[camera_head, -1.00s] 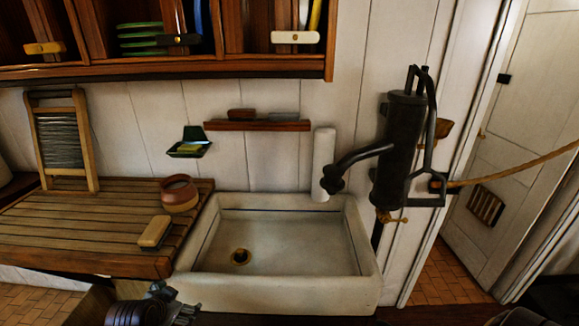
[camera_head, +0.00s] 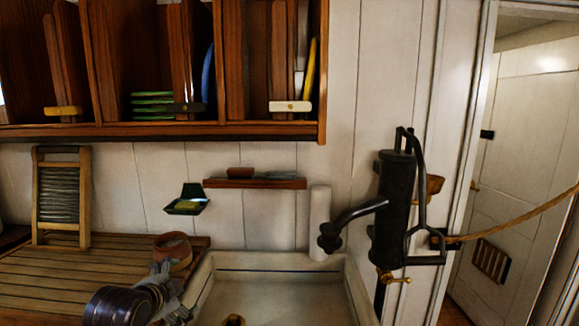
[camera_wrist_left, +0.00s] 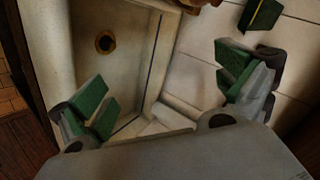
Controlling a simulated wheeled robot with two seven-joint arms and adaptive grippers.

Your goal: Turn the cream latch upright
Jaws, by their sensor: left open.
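The cream latch (camera_head: 290,106) lies horizontal on the lower front edge of the right-hand compartment of the wooden wall cupboard (camera_head: 210,131). A yellow latch (camera_head: 62,111) and a black latch (camera_head: 187,108) also lie horizontal on the compartments to its left. My left gripper (camera_head: 172,286) is low in the head view, by the left side of the sink, well below and left of the cream latch. In the left wrist view its green-padded fingers (camera_wrist_left: 168,90) are apart with nothing between them. My right gripper is out of view.
A small shelf (camera_head: 255,184) and a green soap dish (camera_head: 187,200) hang below the cupboard. A brown pot (camera_head: 172,250) stands on the slatted drainboard (camera_head: 60,280). A black pump (camera_head: 398,210) stands right of the sink (camera_head: 280,262).

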